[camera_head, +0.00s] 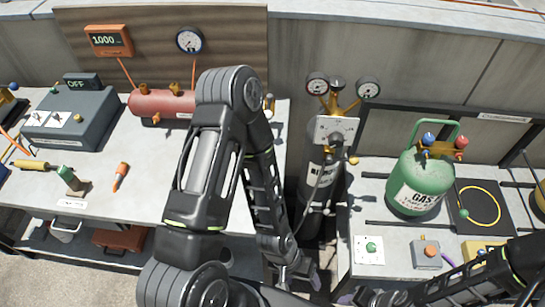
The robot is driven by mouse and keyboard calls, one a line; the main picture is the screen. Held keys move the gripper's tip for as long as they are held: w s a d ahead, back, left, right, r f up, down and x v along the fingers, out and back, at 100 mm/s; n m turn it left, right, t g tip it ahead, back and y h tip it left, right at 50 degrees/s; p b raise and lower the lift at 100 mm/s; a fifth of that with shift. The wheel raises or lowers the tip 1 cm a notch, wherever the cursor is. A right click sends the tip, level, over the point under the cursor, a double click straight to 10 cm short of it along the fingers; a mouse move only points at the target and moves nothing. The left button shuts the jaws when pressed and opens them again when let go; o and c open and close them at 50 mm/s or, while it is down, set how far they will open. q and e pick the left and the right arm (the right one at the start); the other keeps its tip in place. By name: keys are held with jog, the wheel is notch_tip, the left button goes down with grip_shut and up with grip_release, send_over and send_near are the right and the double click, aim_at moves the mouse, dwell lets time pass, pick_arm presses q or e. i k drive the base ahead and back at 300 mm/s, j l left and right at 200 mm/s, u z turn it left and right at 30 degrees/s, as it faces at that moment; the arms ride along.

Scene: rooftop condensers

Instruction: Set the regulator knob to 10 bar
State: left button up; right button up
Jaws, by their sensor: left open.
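The regulator (335,103) is brass and sits on top of a dark gas cylinder (316,190) standing between the two benches. It carries a left gauge (317,84) and a right gauge (368,89); their readings are too small to tell. A white dial plate (347,125) is on its front, with the regulator knob (336,139) at its middle; its setting is unreadable. My left arm rises in front of the left bench and bends down. My left gripper (306,273) is open, low by the cylinder's foot, well below the knob. My right arm crosses the bottom right corner; its gripper is unclear.
The left bench holds a grey box (72,120), a red tank (160,103), and small tools. The right bench holds a green gas bottle (418,190), a black scale (482,205) and small boxes. A hose hangs before the cylinder. Space above the regulator is clear.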

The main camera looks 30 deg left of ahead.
aim_at(336, 139)
jog(key=k+j+u, duration=0.3)
jog(key=k+l+z, duration=0.1)
jog(key=l+z, duration=0.15)
jog(key=l, duration=0.15)
jog(key=k+l+z, duration=0.1)
jog(key=l+z, duration=0.15)
jog(key=l, duration=0.15)
jog(key=l+z, duration=0.25)
jog(key=l, duration=0.2)
jog(key=k, duration=0.05)
